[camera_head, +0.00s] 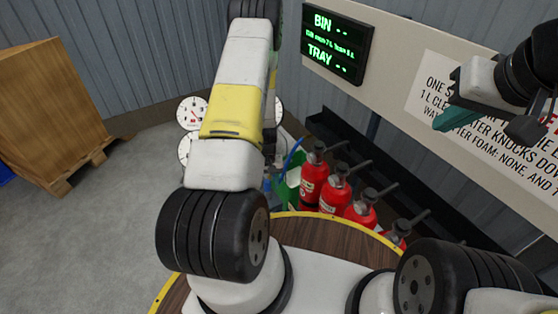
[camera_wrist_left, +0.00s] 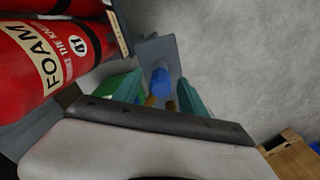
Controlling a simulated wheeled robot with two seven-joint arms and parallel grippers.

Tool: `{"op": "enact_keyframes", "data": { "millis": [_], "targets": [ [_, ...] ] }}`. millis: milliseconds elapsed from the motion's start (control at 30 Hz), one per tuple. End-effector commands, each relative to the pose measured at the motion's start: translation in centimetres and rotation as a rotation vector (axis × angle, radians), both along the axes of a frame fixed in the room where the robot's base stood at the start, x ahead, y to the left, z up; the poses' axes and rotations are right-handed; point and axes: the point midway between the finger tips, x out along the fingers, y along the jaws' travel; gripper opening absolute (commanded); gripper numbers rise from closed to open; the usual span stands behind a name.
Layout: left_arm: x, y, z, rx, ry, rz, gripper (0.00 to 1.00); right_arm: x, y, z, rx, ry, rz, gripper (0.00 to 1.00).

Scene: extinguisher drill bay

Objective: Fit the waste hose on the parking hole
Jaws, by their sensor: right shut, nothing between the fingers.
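A thin blue curved tube (camera_head: 293,155), which looks like the waste hose, shows just right of my left forearm. In the left wrist view a short blue cylinder (camera_wrist_left: 160,82) stands by a grey plate (camera_wrist_left: 157,50); I cannot tell if it is the hose end. My left gripper (camera_wrist_left: 162,88) has its teal fingers apart, with the blue cylinder between them in the picture and no clear contact. In the head view my left arm hides this gripper. My right gripper (camera_head: 452,118) is shut and empty, raised in front of the wall sign. I cannot make out the parking hole.
Several red extinguishers (camera_head: 337,187) stand in a row right of my left arm; one labelled FOAM (camera_wrist_left: 45,62) is close in the wrist view. White dials (camera_head: 192,113) show behind the arm. A wooden crate (camera_head: 50,110) stands far left. Grey floor (camera_head: 100,210) is clear.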

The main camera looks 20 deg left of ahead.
Motion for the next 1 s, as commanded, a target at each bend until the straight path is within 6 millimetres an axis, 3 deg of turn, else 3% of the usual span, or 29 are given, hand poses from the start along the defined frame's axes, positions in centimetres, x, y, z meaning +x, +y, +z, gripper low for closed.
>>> {"op": "enact_keyframes", "data": {
  "millis": [167,600,867,1000],
  "targets": [
    [0.1,0.0,0.5,0.0,-0.001,0.0,0.5,0.0,0.0,0.0,0.0,0.0,0.0,0.0],
    [0.1,0.0,7.0,0.001,-0.002,0.0,0.5,0.0,0.0,0.0,0.0,0.0,0.0,0.0],
    [0.1,-0.1,8.3,-0.003,-0.006,-0.001,0.5,0.0,0.0,0.0,0.0,0.0,0.0,0.0],
    [1.0,-0.9,11.6,-0.021,-0.04,-0.012,0.5,0.0,0.0,0.0,0.0,0.0,0.0,0.0]
  ]
}}
